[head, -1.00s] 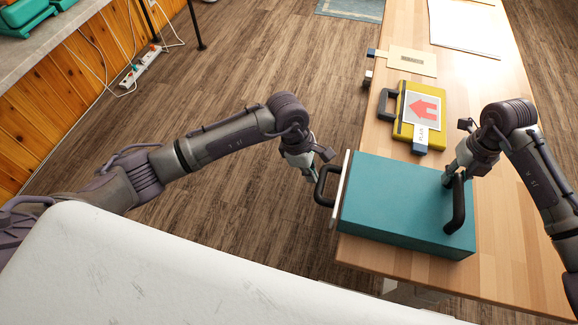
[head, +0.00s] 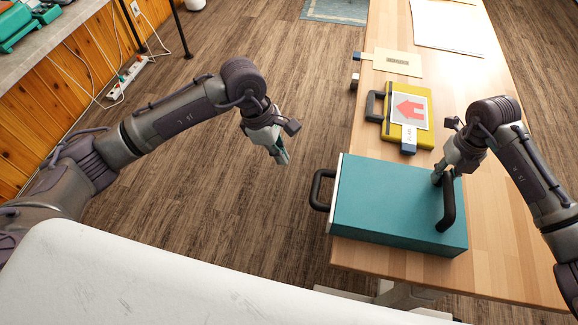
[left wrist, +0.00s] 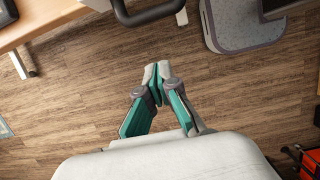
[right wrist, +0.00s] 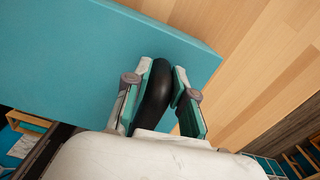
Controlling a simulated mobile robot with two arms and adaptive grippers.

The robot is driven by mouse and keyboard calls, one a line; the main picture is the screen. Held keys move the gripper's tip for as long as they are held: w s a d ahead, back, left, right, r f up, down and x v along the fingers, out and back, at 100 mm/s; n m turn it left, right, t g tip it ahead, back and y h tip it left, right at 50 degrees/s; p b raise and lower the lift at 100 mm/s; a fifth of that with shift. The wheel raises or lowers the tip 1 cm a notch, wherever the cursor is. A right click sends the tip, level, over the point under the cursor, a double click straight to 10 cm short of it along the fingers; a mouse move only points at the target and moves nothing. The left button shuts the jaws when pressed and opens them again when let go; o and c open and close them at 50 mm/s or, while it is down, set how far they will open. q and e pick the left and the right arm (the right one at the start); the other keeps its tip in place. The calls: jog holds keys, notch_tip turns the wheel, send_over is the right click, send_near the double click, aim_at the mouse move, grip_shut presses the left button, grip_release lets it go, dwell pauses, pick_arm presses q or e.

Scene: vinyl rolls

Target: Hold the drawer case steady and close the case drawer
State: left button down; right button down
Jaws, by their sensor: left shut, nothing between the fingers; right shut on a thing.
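The teal drawer case (head: 390,200) lies on the wooden table (head: 480,255) near its left edge. Its drawer front (head: 334,196) is a pale strip at the left end, flush or nearly flush with the case, with a black drawer handle (head: 316,190). A second black handle (head: 448,215) is at the right end. My right gripper (head: 438,178) is shut on this right handle; the right wrist view shows the black bar between its fingers (right wrist: 165,95). My left gripper (head: 284,160) is shut and empty, above the floor, left of the drawer handle and apart from it. Its closed fingertips show in the left wrist view (left wrist: 158,75).
A yellow case (head: 405,115) with a red arrow label lies behind the teal case. A beige card (head: 397,62) and white sheets (head: 447,25) lie farther back. Open floor (head: 230,215) is left of the table. A wood-panelled counter (head: 45,90) is at far left.

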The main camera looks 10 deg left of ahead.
jog(key=shift+s+a+f, duration=0.1)
jog(key=shift+s+f, duration=0.1)
jog(key=shift+f, duration=0.1)
jog(key=c, duration=1.4)
grip_release()
jog(key=o, duration=0.5)
jog(key=shift+w, duration=0.2)
pick_arm(q)
jog(key=shift+v, duration=1)
pick_arm(e)
jog(key=shift+r, duration=0.1)
pick_arm(q)
jog(key=shift+w, duration=0.1)
pick_arm(e)
jog(key=shift+w+r, duration=0.1)
jog(key=shift+r, duration=0.5)
notch_tip(320, 180, up, 11)
jog(key=shift+f, duration=0.1)
